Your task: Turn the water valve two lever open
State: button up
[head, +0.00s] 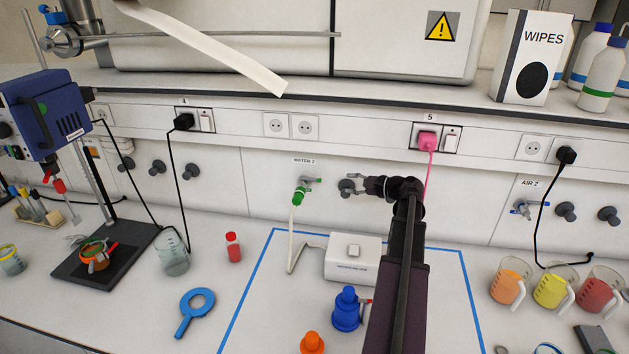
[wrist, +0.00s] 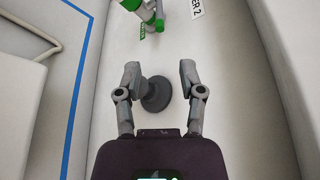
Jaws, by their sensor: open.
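The water valve two (head: 300,193) is a green tap on the back wall panel, under the WATER 2 label (head: 304,161), with a hose hanging from it. The valve also shows at the top edge of the wrist view (wrist: 146,12), partly cut off. My gripper (head: 359,185) is right of the valve, apart from it. In the wrist view my gripper (wrist: 159,72) is open and empty, with a grey wall knob (wrist: 155,96) showing between its fingers.
A white box (head: 352,259) and a blue bottle (head: 347,310) stand on the bench below, inside a blue tape outline. A pink plug (head: 427,141) with a cord is above right of my gripper. The wall between valve and gripper is clear.

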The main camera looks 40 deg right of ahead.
aim_at(318, 180)
jog(key=shift+w, duration=0.1)
jog(key=b+x, duration=0.3)
jog(key=x, duration=1)
jog(key=shift+w+a+f, duration=0.15)
jog(key=shift+w+a, duration=0.05)
jog(key=shift+w, duration=0.05)
grip_shut()
